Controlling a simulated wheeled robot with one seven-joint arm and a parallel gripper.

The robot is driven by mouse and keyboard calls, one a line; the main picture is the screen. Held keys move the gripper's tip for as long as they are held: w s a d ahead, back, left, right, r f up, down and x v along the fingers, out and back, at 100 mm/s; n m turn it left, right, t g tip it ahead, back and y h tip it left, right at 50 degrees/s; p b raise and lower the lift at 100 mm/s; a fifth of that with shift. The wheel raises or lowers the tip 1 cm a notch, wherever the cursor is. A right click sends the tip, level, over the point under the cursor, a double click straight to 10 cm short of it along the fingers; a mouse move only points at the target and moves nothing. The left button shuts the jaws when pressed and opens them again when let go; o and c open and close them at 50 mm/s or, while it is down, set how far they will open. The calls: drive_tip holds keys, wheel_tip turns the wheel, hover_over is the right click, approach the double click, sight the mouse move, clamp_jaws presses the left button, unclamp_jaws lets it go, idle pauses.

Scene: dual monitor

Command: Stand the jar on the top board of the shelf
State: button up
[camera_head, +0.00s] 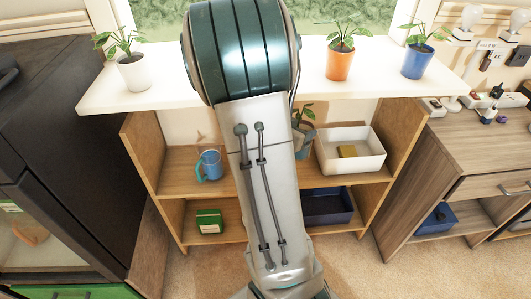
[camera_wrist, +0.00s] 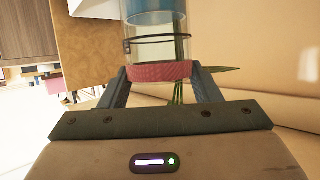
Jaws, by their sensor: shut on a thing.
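In the wrist view a clear glass jar (camera_wrist: 150,50) with a wire clasp sits between the fingers of my gripper (camera_wrist: 161,73). A red band runs around its end nearest the gripper. The gripper is shut on it. A blue part shows at the top of that view; I cannot tell whether it belongs to the jar. In the head view my arm hides the gripper and the jar. The shelf has a white top board (camera_head: 165,72) and wooden boards (camera_head: 175,183) below. My arm passes in front of the middle of the top board.
A white pot (camera_head: 133,72), an orange pot (camera_head: 340,64) and a blue pot (camera_head: 417,62) stand on the top board. A blue mug (camera_head: 209,165), a white bin (camera_head: 350,161) and another plant sit below. A dark cabinet (camera_head: 75,130) stands at left, a wooden dresser (camera_head: 455,155) at right.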

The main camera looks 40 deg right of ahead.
drive_tip(key=w+a+f+b, duration=0.3)
drive_tip(key=w+f+b, duration=0.2)
drive_tip(key=w+f, duration=0.5)
drive_tip(key=shift+w+a+f, duration=0.25)
drive_tip(key=shift+w+f, duration=0.1)
drive_tip(key=shift+f, duration=0.05)
drive_tip(key=shift+f+b, duration=0.2)
drive_tip(key=shift+b, duration=0.1)
drive_tip(key=o, duration=1.7)
